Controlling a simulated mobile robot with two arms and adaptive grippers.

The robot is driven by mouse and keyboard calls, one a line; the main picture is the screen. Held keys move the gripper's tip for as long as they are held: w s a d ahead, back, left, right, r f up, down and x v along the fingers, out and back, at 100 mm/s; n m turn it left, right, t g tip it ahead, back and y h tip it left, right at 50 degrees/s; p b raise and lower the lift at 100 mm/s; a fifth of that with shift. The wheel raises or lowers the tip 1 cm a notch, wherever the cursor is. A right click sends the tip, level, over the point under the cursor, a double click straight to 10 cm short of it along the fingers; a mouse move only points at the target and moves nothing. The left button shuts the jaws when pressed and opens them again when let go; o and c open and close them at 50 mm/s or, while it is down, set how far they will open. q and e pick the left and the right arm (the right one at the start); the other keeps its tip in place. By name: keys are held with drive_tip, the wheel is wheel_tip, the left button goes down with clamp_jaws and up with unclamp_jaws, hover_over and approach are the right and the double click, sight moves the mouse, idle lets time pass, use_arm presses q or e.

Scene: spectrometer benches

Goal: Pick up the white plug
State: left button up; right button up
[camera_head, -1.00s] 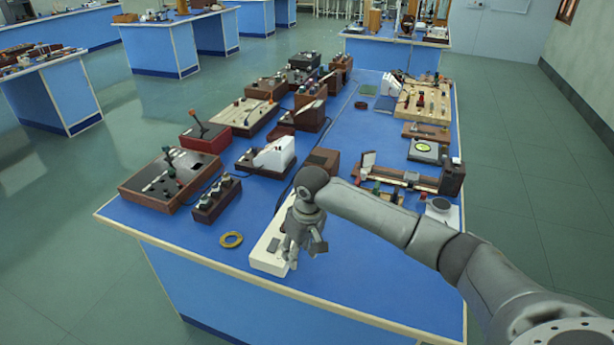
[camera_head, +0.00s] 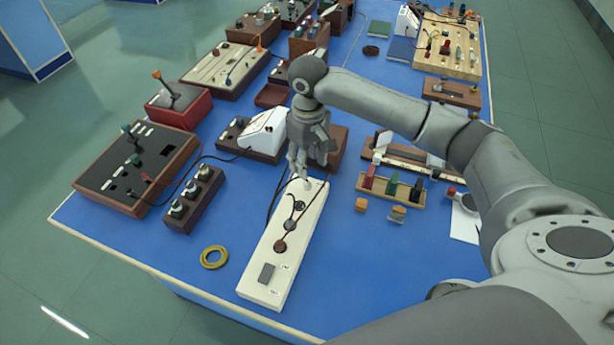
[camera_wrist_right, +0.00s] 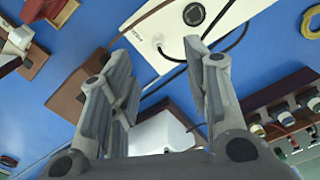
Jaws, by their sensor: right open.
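A long white power strip (camera_head: 268,272) lies on the blue bench, with round sockets or plugs and dark cables along its far half. It also shows at the top of the right wrist view (camera_wrist_right: 152,28). My right gripper (camera_head: 306,166) points down over the strip's far end. Its two fingers (camera_wrist_right: 160,52) stand apart in the right wrist view, with nothing clearly held between them. A small pale piece shows just under the fingertips in the head view; I cannot tell whether it is the white plug or part of the strip. My left gripper is out of view.
A white-topped instrument (camera_head: 264,131) and a brown box (camera_head: 334,148) stand close around the gripper. A knob block (camera_head: 193,198) and a yellow ring (camera_head: 214,257) lie to the left. A tray of coloured pieces (camera_head: 390,190) is at right. The front right of the bench is clear.

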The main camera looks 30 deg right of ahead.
sight(308, 183)
wheel_tip(308, 183, down, 3)
drive_tip(key=shift+s+r, duration=0.15)
drive_tip(key=shift+r, duration=0.05)
drive_tip(key=shift+f, duration=0.35)
drive_tip(key=f, duration=0.1)
drive_tip(key=f+p, duration=0.1)
drive_tip(key=f, duration=0.3)
drive_tip(key=shift+w, duration=0.3)
drive_tip(key=shift+f+p, duration=0.2)
drive_tip(key=shift+p, duration=0.1)
drive_tip(key=shift+c, duration=0.5)
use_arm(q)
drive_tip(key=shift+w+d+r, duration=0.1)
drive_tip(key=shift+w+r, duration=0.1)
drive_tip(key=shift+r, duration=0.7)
use_arm(e)
clamp_jaws()
